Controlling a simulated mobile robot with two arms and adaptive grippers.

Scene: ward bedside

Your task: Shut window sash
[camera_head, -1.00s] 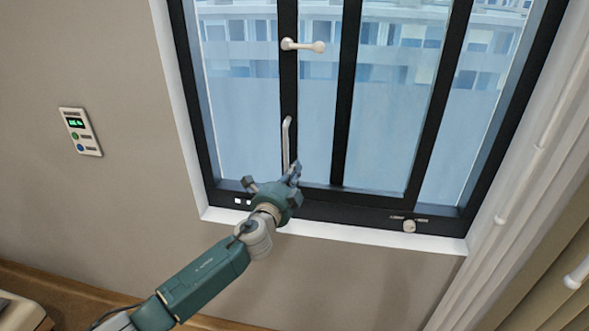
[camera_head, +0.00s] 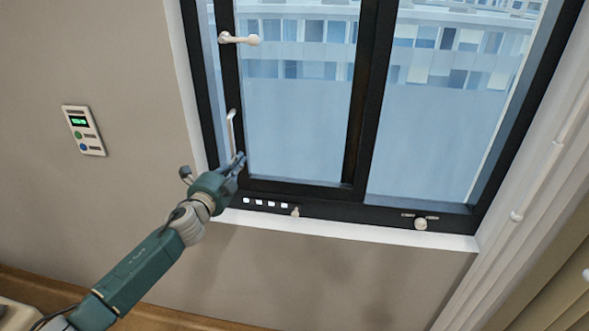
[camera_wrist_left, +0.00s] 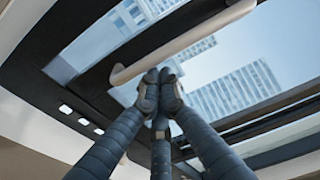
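The window sash (camera_head: 362,80) is a dark-framed pane in a black window frame (camera_head: 522,150). A narrow strip of glass shows between the sash's left stile and the frame's left side. A white upright pull handle (camera_head: 232,128) is on that stile, with a white lever handle (camera_head: 240,39) above it. My left gripper (camera_head: 239,160) is at the pull handle's lower end. In the left wrist view its fingers (camera_wrist_left: 160,78) are together, tips close against the pale handle bar (camera_wrist_left: 185,42); contact is hard to tell. My right gripper is not in view.
The bottom rail carries several small white marks (camera_head: 265,203), a small knob (camera_head: 295,211) and a larger one (camera_head: 420,223). A wall panel (camera_head: 83,130) with a green display is at left. Pale curtains (camera_head: 535,180) hang at right. The wall below the sill is clear.

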